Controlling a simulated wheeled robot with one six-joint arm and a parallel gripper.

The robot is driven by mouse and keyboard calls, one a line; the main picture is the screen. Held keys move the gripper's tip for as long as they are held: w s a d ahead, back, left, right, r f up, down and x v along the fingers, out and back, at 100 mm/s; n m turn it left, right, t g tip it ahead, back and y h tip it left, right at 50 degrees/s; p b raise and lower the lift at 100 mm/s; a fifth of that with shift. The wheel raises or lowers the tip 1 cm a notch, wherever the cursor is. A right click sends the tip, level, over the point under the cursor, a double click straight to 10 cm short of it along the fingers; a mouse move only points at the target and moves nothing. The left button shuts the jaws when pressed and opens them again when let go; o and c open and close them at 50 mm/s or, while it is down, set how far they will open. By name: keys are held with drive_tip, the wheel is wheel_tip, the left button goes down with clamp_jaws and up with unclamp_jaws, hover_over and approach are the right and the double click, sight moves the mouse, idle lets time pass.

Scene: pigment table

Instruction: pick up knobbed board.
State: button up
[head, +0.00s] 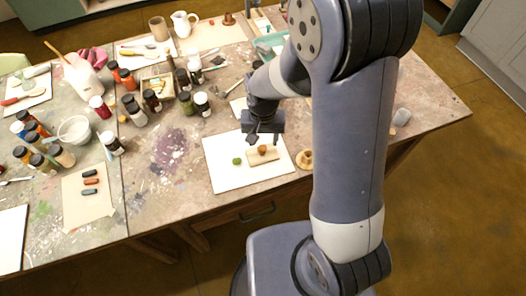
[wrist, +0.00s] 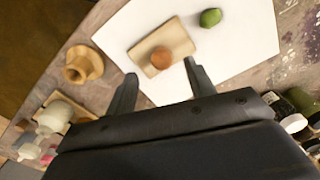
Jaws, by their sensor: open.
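The knobbed board, a small tan wooden rectangle (head: 256,157) with a round orange-brown knob (head: 262,149), lies on a white sheet (head: 225,179). In the wrist view the board (wrist: 178,31) and its knob (wrist: 161,57) show just beyond my fingertips. My gripper (head: 264,139) is above the sheet beside the board, its fingers pointing down. In the wrist view my gripper (wrist: 160,72) is open and empty, with the knob seen between its fingers and apart from them.
A small green lump (head: 237,161) lies on the sheet left of the board, also in the wrist view (wrist: 210,18). A turned wooden piece (head: 304,159) stands right of the sheet. Several paint bottles (head: 201,104) stand farther back. The sheet's front part is clear.

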sight(262, 147)
drive_tip(key=shift+w+a+f+p, duration=0.15)
drive_tip(key=shift+f+p, duration=0.2)
drive_tip(key=shift+f, duration=2.3)
drive_tip(key=shift+c, duration=0.2)
clamp_jaws()
drive_tip(key=shift+r, duration=0.15)
wheel_tip(262, 147, up, 10)
drive_tip(key=shift+f, duration=0.1)
